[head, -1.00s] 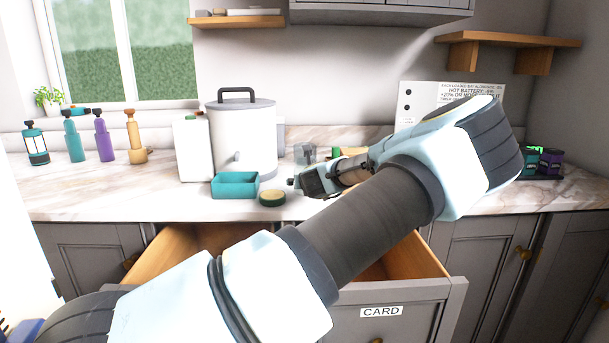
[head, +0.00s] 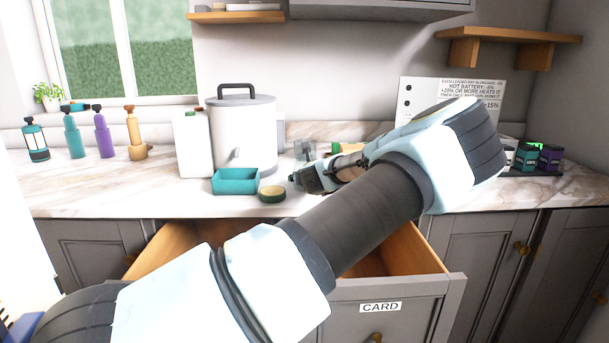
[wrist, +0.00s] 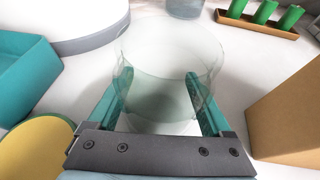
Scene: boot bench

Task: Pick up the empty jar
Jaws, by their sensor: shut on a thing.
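The empty jar (wrist: 170,62) is clear glass and stands between the fingers in the wrist view. My gripper (wrist: 162,90) is shut on it, with one teal finger against each side. Through the glass the jar looks empty. In the head view my gripper (head: 300,180) is low over the counter, right of the teal tray; my arm and the gripper hide most of what it holds there. I cannot tell whether the jar's base touches the counter.
A teal tray (head: 236,182) and a round green-rimmed lid or dish (head: 272,194) lie just left of the gripper. A white pot (head: 245,135) stands behind. A cardboard box (wrist: 290,120) is close on the right. The drawer marked CARD (head: 381,307) is open below.

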